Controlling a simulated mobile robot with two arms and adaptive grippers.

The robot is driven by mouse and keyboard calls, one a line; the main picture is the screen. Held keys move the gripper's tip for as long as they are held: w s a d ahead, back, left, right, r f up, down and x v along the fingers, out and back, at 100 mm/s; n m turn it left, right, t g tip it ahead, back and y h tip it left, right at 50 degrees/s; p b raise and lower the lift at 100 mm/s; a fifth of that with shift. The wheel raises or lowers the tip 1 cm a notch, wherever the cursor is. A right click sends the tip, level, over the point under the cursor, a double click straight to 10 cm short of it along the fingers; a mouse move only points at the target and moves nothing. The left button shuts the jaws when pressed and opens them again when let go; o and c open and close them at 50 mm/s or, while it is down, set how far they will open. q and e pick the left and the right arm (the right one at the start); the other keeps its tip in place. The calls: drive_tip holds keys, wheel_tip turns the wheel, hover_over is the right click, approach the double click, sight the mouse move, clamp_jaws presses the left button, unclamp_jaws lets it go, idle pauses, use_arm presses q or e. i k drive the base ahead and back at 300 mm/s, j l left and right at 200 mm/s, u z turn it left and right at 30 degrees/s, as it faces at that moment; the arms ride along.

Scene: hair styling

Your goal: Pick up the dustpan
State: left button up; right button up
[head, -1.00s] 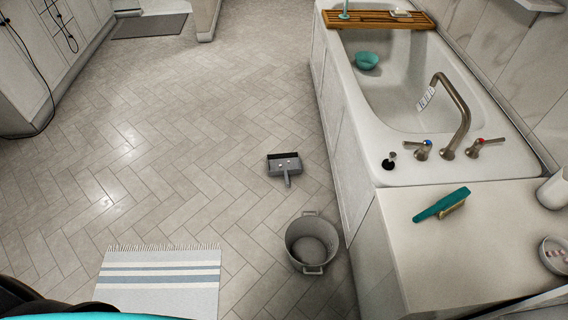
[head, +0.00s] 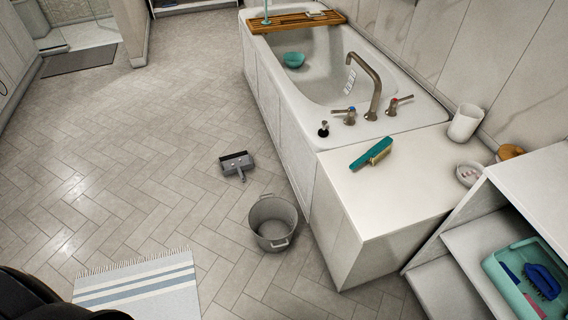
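The grey dustpan (head: 237,164) lies on the tiled floor near the middle of the head view, left of the bathtub. Its short handle points toward me, and a few small light bits show on its pan. No gripper touches it. Neither gripper shows in the head view; only a dark part of my own body is at the lower left corner.
A grey bucket (head: 273,222) stands just in front of the dustpan, beside the white counter (head: 345,190). A teal brush (head: 372,153) lies on the counter. A striped rug (head: 138,284) is at lower left. Open floor lies left of the dustpan.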

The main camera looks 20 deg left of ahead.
sight(247, 162)
drive_tip(key=i+j+z, duration=0.4)
drive_tip(key=j, duration=0.2)
drive_tip(key=j+z, duration=0.4)
drive_tip(key=j, duration=0.25)
drive_tip(key=i, duration=0.05)
